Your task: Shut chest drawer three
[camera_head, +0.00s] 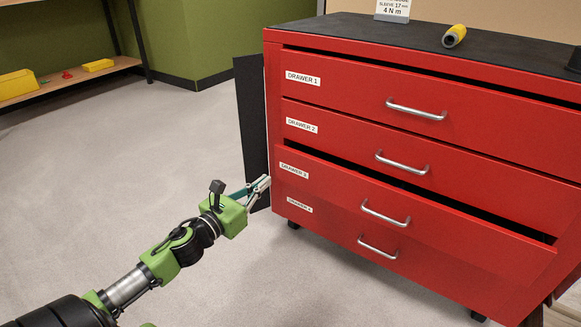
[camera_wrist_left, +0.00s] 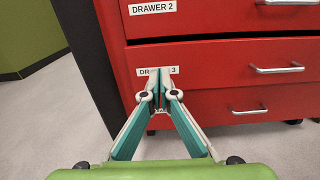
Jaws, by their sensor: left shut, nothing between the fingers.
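The red chest (camera_head: 275,95) has several labelled drawers with silver handles. Drawer three (camera_head: 335,190) stands partly out, with a dark gap along its top edge below drawer two (camera_head: 340,140). Its handle (camera_head: 386,213) is free. My left gripper (camera_head: 265,183) is shut and empty, beside the left end of drawer three's front. In the left wrist view its fingertips (camera_wrist_left: 160,75) point at drawer three's label and cover part of it; I cannot tell whether they touch. Drawer three's front (camera_wrist_left: 220,62) and handle (camera_wrist_left: 277,69) show there too. My right gripper is not in view.
A dark panel (camera_head: 252,125) is at the chest's left side. Open grey floor (camera_head: 130,160) lies left of the chest. A shelf (camera_head: 70,80) with yellow bins is farther back.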

